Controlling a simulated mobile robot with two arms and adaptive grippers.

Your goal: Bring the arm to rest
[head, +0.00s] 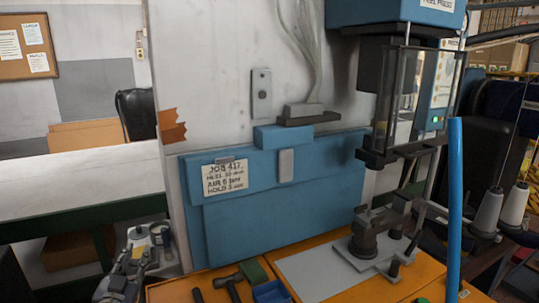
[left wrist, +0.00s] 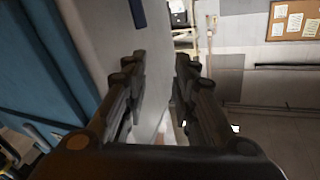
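My left gripper (head: 124,274) is low at the left in the head view, beside the blue panel and in front of the white bench. In the left wrist view its two dark fingers (left wrist: 161,66) stand apart with a clear gap. Nothing is held between them; the background shows through. My right gripper is in neither view.
A metal fixture (head: 372,235) sits on a grey plate on the orange worktop. A hammer (head: 229,281) and blue bin (head: 271,292) lie nearby. A blue tube (head: 454,200) rises at right.

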